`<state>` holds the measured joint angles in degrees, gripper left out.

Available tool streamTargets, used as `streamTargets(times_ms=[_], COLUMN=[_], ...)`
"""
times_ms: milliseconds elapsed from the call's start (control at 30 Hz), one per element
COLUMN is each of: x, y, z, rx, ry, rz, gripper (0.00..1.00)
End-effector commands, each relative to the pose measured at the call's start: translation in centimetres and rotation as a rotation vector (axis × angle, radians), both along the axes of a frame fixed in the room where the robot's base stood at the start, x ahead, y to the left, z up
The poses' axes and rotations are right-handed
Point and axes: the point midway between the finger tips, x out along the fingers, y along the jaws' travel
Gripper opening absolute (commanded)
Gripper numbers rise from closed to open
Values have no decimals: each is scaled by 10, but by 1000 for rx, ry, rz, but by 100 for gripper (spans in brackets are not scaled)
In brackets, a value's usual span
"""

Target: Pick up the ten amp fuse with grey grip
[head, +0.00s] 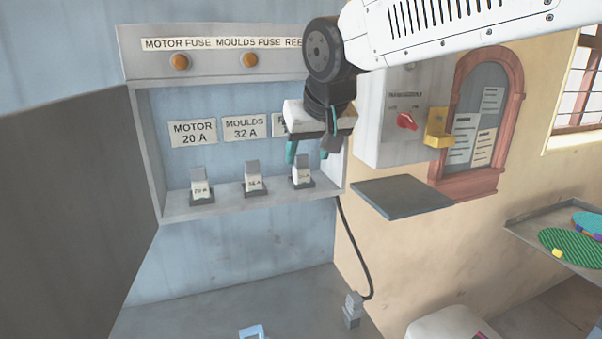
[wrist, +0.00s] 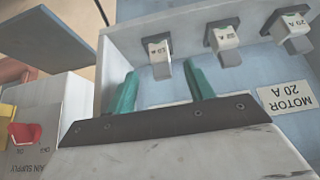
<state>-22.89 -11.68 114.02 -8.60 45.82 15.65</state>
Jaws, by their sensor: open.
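Three white fuses with grey grips stand in dark holders on the cabinet shelf. The left fuse (head: 201,187) reads 20 A and stands under the MOTOR 20 A plate. The middle fuse (head: 253,181) stands under the MOULDS 32 A plate. The right fuse (head: 301,176) has a label too small to read surely; its plate is mostly hidden by my gripper. My gripper (head: 309,152) is open and empty, just above and in front of the right fuse. In the wrist view, that fuse (wrist: 158,50) shows beyond and between the fingertips (wrist: 160,70), apart from them.
The cabinet (head: 155,160) has side walls and an upper panel with two orange lamps (head: 180,62). Right of it are a supply box with a red switch (head: 407,121), a yellow block (head: 438,128) and a dark ledge (head: 402,196). A black cable (head: 357,240) hangs below.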

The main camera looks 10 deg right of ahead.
Motion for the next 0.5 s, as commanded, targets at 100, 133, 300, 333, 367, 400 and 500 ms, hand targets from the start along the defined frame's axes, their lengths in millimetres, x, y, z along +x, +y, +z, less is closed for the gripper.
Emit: streamTargets(times_ms=[100,133,300,333,367,400,500], x=[14,16,23,25,28,31,39], y=[3,3,5,5,5,6,7], z=[0,0,-8,-12,-16,-22,-33], rx=[1,1,0,0,0,-1,-1], ry=[0,0,1,2,3,3,2], rz=[-1,-1,-1,-1,-1,0,-1], gripper=[53,53,53,53,53,53,53])
